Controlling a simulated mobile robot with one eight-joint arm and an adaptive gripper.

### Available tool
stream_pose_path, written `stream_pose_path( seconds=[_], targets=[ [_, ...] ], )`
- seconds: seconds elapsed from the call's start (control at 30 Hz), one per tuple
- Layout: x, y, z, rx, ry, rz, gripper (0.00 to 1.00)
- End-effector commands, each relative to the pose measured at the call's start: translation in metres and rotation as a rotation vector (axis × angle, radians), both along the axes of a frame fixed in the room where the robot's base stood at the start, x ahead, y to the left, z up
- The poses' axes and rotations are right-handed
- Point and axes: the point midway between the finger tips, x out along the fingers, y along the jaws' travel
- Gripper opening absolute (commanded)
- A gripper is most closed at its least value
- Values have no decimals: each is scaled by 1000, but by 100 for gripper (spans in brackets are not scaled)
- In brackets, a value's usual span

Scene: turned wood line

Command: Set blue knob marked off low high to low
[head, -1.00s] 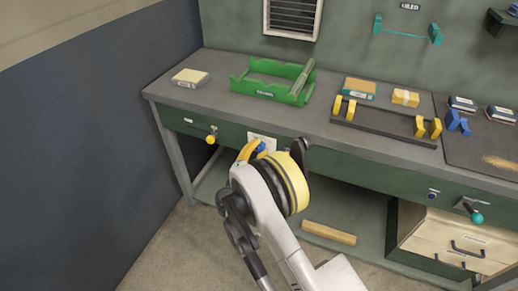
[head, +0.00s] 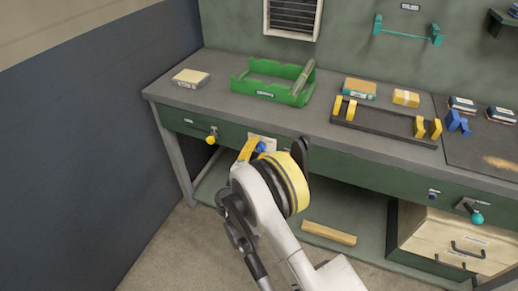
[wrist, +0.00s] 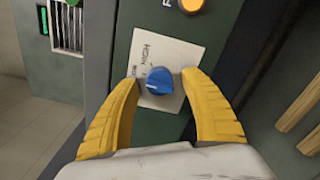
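The blue knob (wrist: 159,80) sits on a pale label plate (wrist: 172,52) on the green bench front. A white line on the knob's face points to picture left in the wrist view. The word HIGH reads on the plate above the knob; the other marks are hidden or too small to read. My gripper (wrist: 160,77) is open, with one yellow finger on each side of the knob and small gaps showing. In the head view the knob (head: 261,147) shows just right of a yellow finger (head: 247,150).
An orange round button (wrist: 191,5) is near the plate. A green tray (head: 270,90) and a black rack (head: 385,127) stand on the bench. A wood bar (head: 329,233) lies on the lower shelf.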

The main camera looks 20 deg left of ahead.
Motion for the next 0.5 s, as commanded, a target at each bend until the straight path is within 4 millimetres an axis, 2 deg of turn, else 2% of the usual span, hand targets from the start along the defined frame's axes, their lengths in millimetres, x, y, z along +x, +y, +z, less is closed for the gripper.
stream_pose_path(
  seconds=[0.13, 0.23, 0.5],
  targets=[
    [-1, 0, 0, 0, 0, 0, 53],
    [-10, 1, 0, 0, 0, 1, 53],
    [-56, 5, 0, 0, 0, 2, 53]
  ],
)
